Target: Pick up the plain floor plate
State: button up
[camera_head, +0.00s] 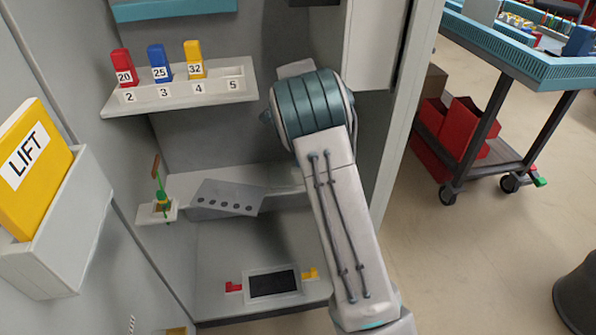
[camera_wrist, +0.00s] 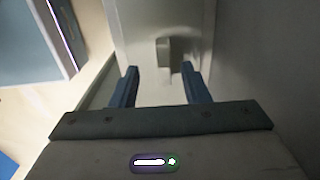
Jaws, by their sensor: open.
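My gripper (camera_wrist: 159,70) is open in the wrist view, with its two blue fingers apart and nothing between them. Beyond the fingertips is a pale flat panel with a small grey block-like tab (camera_wrist: 164,52) standing out from it. I cannot tell whether this panel is the plain floor plate. In the head view my arm hides the gripper. A grey plate with a row of holes (camera_head: 226,199) lies tilted on the middle shelf. No plate in the head view can be clearly made out as the plain one.
A shelf (camera_head: 180,97) holds red, blue and yellow numbered blocks. A yellow LIFT binder (camera_head: 32,160) sits in a wall holder at left. A dark-screened panel (camera_head: 272,283) lies on the cabinet floor. A cart with red bins (camera_head: 455,130) stands at right, with open floor before it.

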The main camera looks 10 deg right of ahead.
jog(key=f, duration=0.1)
jog(key=f+b, duration=0.1)
jog(key=f, duration=0.1)
jog(key=d+f+b, duration=0.1)
jog(key=f, duration=0.1)
jog(key=shift+w, duration=0.2)
jog(key=shift+a, duration=0.1)
grip_shut()
jog(key=shift+r+p, duration=0.3)
jog(key=shift+r, duration=0.25)
jog(key=r, duration=0.1)
jog(key=r+p, duration=0.1)
jog(key=shift+s+r, duration=0.35)
jog(key=s+p, duration=0.2)
jog(key=s, duration=1.5)
jog(key=shift+s+a+f+p, duration=0.15)
jog(key=shift+a+p, duration=0.2)
jog(key=shift+p, duration=0.3)
